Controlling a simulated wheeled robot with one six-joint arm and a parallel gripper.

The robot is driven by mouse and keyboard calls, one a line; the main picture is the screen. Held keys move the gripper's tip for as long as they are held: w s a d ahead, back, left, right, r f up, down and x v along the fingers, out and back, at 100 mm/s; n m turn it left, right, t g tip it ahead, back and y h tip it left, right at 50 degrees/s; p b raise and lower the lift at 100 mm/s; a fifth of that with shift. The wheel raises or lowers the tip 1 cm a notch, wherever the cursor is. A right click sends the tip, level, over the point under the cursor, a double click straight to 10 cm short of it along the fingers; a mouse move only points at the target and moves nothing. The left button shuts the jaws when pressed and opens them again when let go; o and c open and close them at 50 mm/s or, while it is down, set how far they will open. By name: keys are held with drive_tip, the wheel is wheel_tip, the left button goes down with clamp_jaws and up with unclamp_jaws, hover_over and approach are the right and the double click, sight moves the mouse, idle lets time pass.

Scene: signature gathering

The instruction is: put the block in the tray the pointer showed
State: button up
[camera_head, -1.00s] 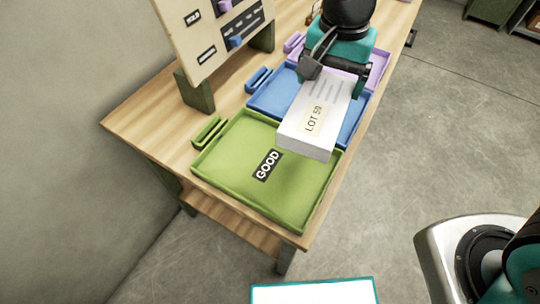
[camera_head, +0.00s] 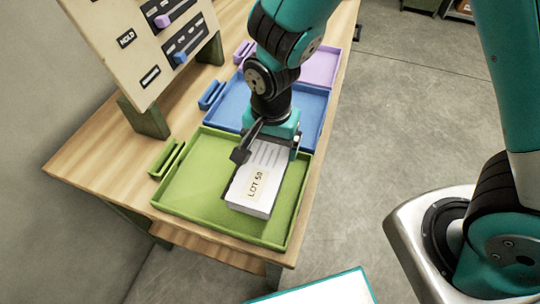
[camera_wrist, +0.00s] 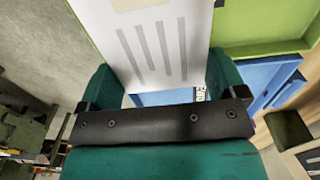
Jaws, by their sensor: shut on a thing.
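The white block (camera_head: 256,180), labelled "LOT 50", is over the green tray (camera_head: 188,190), toward its right side. I cannot tell whether it touches the tray floor. The block also shows close up in the wrist view (camera_wrist: 150,45). My gripper (camera_head: 274,143) is shut on the block's far end, with a teal finger on each side of it in the wrist view. The block and gripper hide the tray's "GOOD" label. The blue tray (camera_head: 313,110) lies behind the green one, partly hidden by my arm, and the purple tray (camera_head: 322,66) is farthest.
A tilted board (camera_head: 110,60) with "HOLD" and a purple slider (camera_head: 162,21) and blue slider (camera_head: 180,57) stands at the left on a dark green foot. Small green (camera_head: 166,158) and blue (camera_head: 211,95) holders sit beside their trays. The wooden table (camera_head: 100,160) is bare at front left.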

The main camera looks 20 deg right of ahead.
sight(271, 158)
drive_tip(key=shift+f, duration=2.3)
drive_tip(key=shift+f, duration=0.15)
drive_tip(key=o, duration=0.8)
wheel_tip(271, 158, up, 12)
drive_tip(key=shift+r, duration=0.2)
drive_tip(key=s+d+r+n+y, duration=0.4)
drive_tip(key=s+d+r+n, duration=0.1)
drive_tip(key=s+r+n, duration=0.7)
drive_tip(key=shift+r+n, duration=0.35)
drive_tip(key=shift+n, duration=0.65)
drive_tip(key=shift+s, duration=0.1)
